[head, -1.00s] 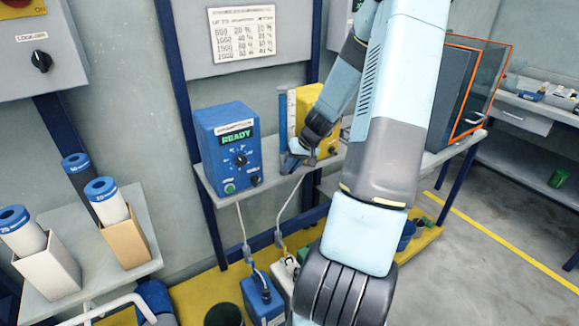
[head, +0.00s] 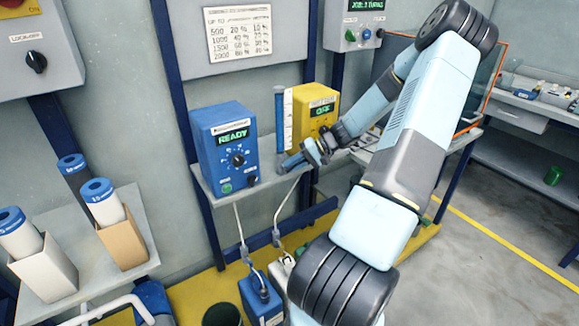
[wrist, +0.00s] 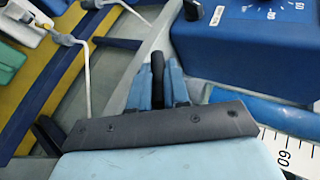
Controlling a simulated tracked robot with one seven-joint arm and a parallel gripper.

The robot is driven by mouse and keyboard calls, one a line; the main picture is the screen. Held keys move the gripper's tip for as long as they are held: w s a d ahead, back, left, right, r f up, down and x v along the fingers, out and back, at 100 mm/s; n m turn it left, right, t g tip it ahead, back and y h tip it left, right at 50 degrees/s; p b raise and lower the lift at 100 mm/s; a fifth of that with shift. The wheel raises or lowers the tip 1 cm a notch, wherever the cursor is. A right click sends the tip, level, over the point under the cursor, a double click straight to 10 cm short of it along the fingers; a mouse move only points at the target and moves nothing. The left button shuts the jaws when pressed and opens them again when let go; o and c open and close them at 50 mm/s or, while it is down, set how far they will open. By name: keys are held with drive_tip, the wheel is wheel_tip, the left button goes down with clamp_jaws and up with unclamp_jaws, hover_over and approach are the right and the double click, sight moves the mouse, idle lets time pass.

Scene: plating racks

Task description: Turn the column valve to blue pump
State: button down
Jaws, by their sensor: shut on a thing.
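The blue pump (head: 222,150) stands on the shelf in the head view, its display reading READY. Its lower part also fills the upper right of the wrist view (wrist: 245,35). The yellow pump (head: 309,103) stands to its right, its display reading OFF. The clear column (head: 279,120) with a scale stands between them. My gripper (head: 285,166) is low at the column's foot. In the wrist view my gripper (wrist: 157,78) is shut on a black bar, seemingly the column valve's handle (wrist: 157,68). The valve body is hidden.
White tubes run from the shelf down to a blue container (head: 262,300) on the floor. Blue-capped cylinders (head: 100,200) stand in holders on the left bench. An orange-framed clear enclosure (head: 480,90) stands behind my arm at the right.

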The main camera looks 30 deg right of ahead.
drive_tip(key=shift+d+f+y, duration=0.1)
drive_tip(key=shift+y, duration=0.4)
drive_tip(key=c, duration=1.1)
unclamp_jaws()
drive_tip(key=shift+d, duration=0.1)
drive_tip(key=v, duration=1.3)
drive_tip(key=shift+s+d, duration=0.15)
drive_tip(key=shift+s, duration=0.1)
